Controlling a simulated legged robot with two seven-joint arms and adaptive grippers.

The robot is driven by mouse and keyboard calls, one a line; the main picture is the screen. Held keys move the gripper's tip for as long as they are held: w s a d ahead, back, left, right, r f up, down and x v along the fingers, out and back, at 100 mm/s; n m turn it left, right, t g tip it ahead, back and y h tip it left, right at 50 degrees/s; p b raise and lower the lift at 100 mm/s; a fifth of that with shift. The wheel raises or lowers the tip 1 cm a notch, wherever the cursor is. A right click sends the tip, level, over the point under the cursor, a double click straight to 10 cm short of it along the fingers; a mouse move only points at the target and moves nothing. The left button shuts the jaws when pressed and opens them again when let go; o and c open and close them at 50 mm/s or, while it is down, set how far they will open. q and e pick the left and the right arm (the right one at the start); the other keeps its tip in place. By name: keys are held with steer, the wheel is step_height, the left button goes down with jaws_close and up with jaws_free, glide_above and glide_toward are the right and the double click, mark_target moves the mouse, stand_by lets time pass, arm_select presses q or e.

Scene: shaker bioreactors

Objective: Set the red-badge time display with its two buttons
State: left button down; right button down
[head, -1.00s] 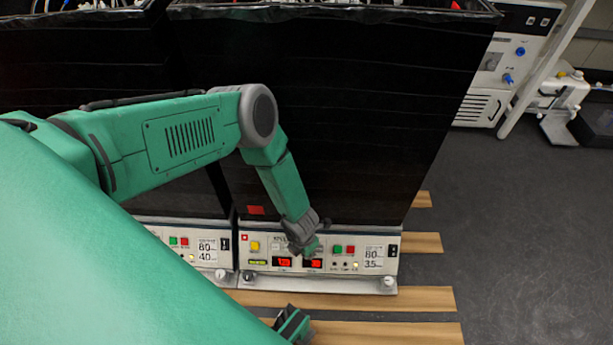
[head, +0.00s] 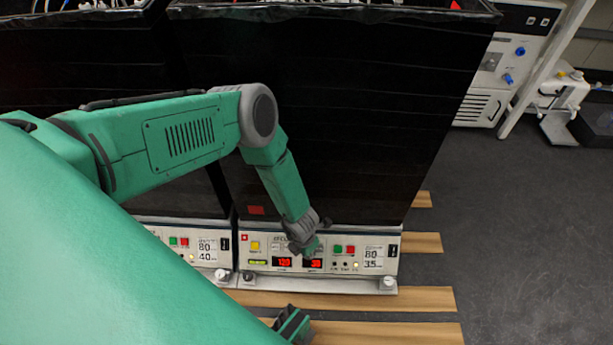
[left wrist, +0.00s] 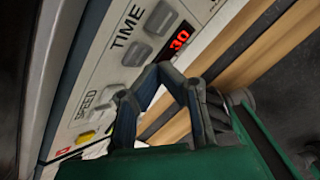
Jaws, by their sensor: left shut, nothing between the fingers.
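The red-badge panel carries a small red badge (head: 244,238) at its upper left. Its time display (head: 312,262) has red digits and reads 30 in the left wrist view (left wrist: 175,42). In that view, two grey oval buttons sit between the TIME label and the display, a lower one (left wrist: 137,54) and an upper one (left wrist: 160,18). My left gripper (head: 308,248) is shut and empty in front of the panel. Its fingertips (left wrist: 162,68) are close to the lower button and display; contact cannot be told. In the head view the gripper hides the time buttons. Part of my right gripper (head: 293,323) shows at the bottom edge.
A speed display (head: 282,262) is left of the time display. Green (head: 337,250) and red (head: 350,250) buttons lie to the right. A similar panel (head: 187,252) adjoins on the left. A tall black housing (head: 360,120) rises above. Wooden slats (head: 400,299) and open floor are in front.

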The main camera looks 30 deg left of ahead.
stand_by(0.4)
arm_select(q)
steer(key=shift+w+a+f+b, duration=0.15)
steer(key=shift+w+f+b, duration=0.1)
steer(key=shift+b, duration=0.3)
steer(key=shift+w+a+f, duration=0.2)
steer(key=shift+f, duration=0.05)
stand_by(0.7)
steer(key=shift+r, duration=0.1)
steer(key=shift+s+d+r+p, duration=0.3)
steer(key=shift+s+r+p, duration=0.2)
steer(key=shift+p, duration=0.85)
steer(key=r+p, duration=0.1)
steer(key=p, duration=0.1)
steer(key=s+d+r+p, duration=0.1)
steer(key=p, duration=0.1)
steer(key=shift+s, duration=0.3)
steer(key=p, duration=0.1)
steer(key=s+d+r+p, duration=0.1)
steer(key=p, duration=0.1)
steer(key=shift+s+r, duration=0.2)
steer(key=shift+s, duration=0.1)
